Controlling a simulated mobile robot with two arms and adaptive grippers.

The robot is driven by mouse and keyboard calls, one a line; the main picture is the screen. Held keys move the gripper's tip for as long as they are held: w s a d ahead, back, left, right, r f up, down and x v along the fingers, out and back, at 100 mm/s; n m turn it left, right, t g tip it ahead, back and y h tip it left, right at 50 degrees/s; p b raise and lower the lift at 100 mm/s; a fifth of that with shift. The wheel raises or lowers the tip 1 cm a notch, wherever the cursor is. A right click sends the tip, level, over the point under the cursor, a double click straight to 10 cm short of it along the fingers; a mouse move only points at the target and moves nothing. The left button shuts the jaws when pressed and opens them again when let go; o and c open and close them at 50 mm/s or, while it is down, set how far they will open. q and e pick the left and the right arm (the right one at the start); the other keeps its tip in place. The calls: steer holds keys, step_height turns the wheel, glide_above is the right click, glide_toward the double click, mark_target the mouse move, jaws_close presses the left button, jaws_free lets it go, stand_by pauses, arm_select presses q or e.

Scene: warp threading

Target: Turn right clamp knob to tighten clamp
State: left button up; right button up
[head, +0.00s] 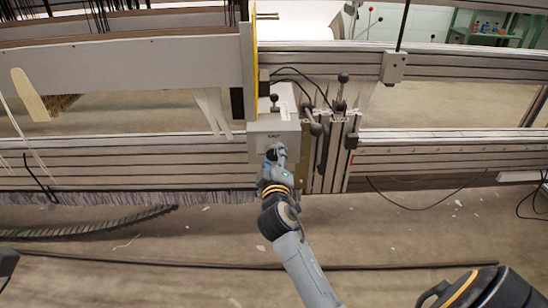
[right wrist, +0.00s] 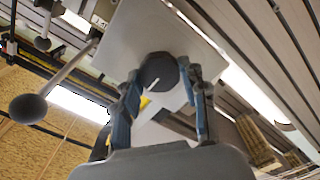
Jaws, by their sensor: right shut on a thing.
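The clamp knob (right wrist: 158,70) is round and black with a white line on its face. It sits on the front of a light grey clamp box (head: 262,132). My right gripper (head: 276,154) reaches up to the front of this box in the head view. In the right wrist view its two blue fingers (right wrist: 164,80) stand on either side of the knob, shut on it. In the head view the gripper hides most of the knob.
Levers with black ball ends (head: 342,78) stand right of the box; one ball (right wrist: 28,108) is large at left in the wrist view. Long slotted metal rails (head: 430,160) run to both sides. A black cable (head: 425,205) hangs at right.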

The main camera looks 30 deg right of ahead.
steer(key=o, duration=1)
steer(key=shift+o, duration=0.8)
steer(key=v, duration=1.2)
